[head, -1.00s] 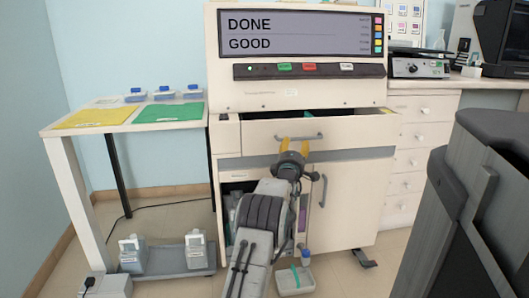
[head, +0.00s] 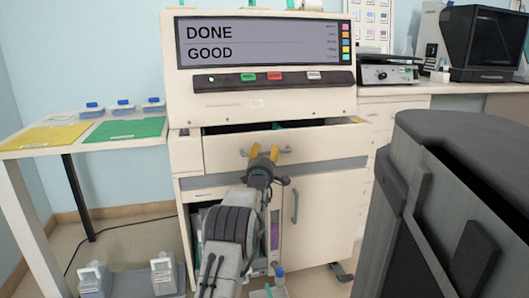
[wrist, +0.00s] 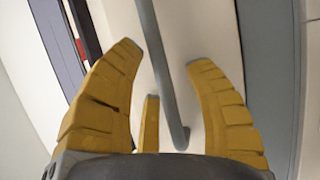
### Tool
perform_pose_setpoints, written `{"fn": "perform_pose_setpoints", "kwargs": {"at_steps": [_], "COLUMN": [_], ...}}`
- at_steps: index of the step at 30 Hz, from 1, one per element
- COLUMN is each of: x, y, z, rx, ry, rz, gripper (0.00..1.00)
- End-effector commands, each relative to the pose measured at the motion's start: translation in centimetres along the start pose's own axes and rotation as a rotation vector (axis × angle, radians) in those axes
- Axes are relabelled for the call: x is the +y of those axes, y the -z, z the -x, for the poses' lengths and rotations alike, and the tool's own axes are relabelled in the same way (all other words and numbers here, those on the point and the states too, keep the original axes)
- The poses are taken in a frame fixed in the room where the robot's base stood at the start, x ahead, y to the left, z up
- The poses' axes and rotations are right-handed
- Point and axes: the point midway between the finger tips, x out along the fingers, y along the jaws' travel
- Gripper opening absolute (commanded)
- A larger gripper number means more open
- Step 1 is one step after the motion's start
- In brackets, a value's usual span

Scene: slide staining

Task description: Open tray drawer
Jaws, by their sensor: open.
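The tray drawer (head: 220,150) is the wide cream drawer below the machine's display. It stands a little pulled out, with a dark gap along its top edge. Its grey bar handle (head: 284,151) runs across the front and also shows in the wrist view (wrist: 158,70). My gripper (head: 264,152) is at the handle in the head view. In the wrist view its yellow fingers (wrist: 168,60) are spread, with the bar between them. I cannot tell whether any finger touches the bar. The fingers and wrist hide part of the handle in the head view.
The machine's screen (head: 262,43) reads DONE GOOD. A side table (head: 40,150) with yellow and green mats is at the left. A cabinet door (head: 320,215) is below the drawer. A large dark grey body (head: 440,190) fills the right foreground.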

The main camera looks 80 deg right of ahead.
Motion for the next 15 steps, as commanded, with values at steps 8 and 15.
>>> {"fn": "perform_pose_setpoints", "kwargs": {"at_steps": [8,15], "x": [0.03,0.02], "y": [0.01,0.03], "z": [0.00,0.00], "rx": [0.000,0.000], "ry": [0.000,0.000], "rz": [0.000,0.000], "gripper": [0.43,0.22]}}
